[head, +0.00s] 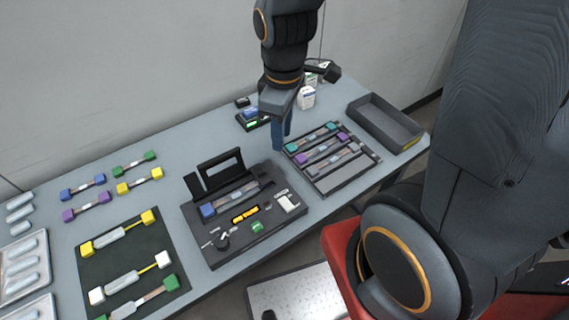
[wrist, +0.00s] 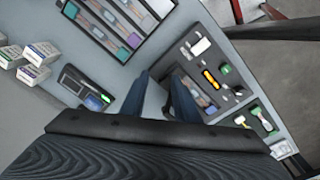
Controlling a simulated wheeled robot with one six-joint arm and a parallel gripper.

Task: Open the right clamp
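The splicer (head: 225,250) is a dark flat unit on the table in the head view, with its framed lid (head: 197,187) standing up at the back. A blue-ended fibre piece (head: 208,209) lies along its slot. The right clamp is at the slot's right end, but it is too small and dark to tell its state. My gripper (head: 282,141) hangs just beyond the splicer's back right corner, above the table. In the wrist view my gripper (wrist: 165,98) has its two blue fingers apart and nothing between them. The splicer (wrist: 235,92) shows there beside the right finger, partly covered.
A tray of colored fibre pieces (head: 348,176) lies right of the splicer, and an empty grey bin (head: 399,134) stands beyond it. A small device (head: 251,125) and white boxes (head: 307,98) are at the back. A dark mat (head: 88,268) with pieces lies left.

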